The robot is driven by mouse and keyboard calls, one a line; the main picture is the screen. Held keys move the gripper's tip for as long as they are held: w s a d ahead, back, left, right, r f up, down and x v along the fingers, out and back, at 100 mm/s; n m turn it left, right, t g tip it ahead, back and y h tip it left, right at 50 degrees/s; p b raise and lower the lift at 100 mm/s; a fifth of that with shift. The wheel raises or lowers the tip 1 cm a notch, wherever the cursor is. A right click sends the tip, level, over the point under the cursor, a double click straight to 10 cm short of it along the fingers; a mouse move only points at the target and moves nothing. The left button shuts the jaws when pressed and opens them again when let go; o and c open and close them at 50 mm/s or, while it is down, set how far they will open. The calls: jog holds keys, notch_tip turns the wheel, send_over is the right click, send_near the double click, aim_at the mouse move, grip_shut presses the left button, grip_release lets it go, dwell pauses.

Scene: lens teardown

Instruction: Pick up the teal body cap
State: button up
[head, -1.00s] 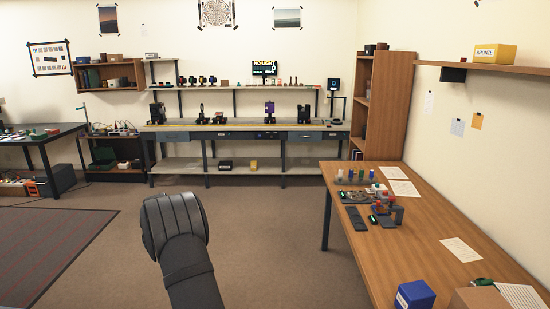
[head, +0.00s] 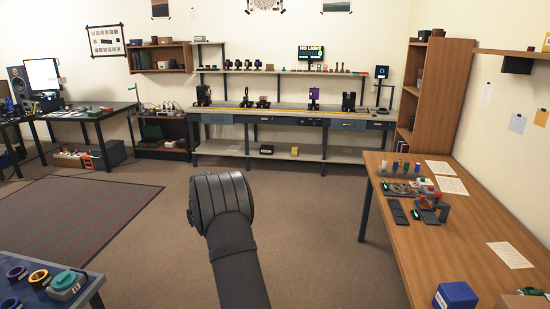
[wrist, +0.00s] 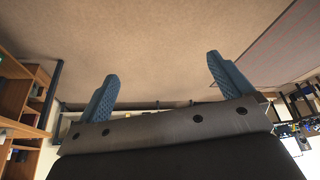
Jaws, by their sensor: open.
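A round teal piece (head: 67,281), which looks like the teal body cap, sits on a pale labelled block on the blue-topped table at the lower left of the head view. Its details are too small to be sure. My gripper (wrist: 161,66) shows in the wrist view with two blue ridged fingers wide apart and nothing between them.
The blue-topped table (head: 88,293) also bears purple and yellow rings (head: 38,277). A wooden bench (head: 440,240) with small parts and a blue box (head: 455,296) runs along the right. A long workbench (head: 290,113) stands at the back. The carpet between is clear.

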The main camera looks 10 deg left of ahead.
jog(key=s+a+r+n+g+y, duration=0.1)
jog(key=s+a+r+n, duration=0.2)
jog(key=s+a, duration=0.8)
jog(key=s+a+r+n+g+y, duration=0.15)
jog(key=s+a+n, duration=0.25)
jog(key=s+a, duration=0.65)
jog(key=s+a+r+n, duration=0.3)
jog(key=s+a, duration=0.7)
jog(key=a, duration=0.2)
send_near(65, 279)
jog(key=x, duration=0.2)
jog(key=shift+f, duration=0.45)
jog(key=shift+a+x, duration=0.2)
jog(key=shift+x, duration=2.4)
jog(key=shift+r, duration=0.1)
jog(key=c, duration=1.1)
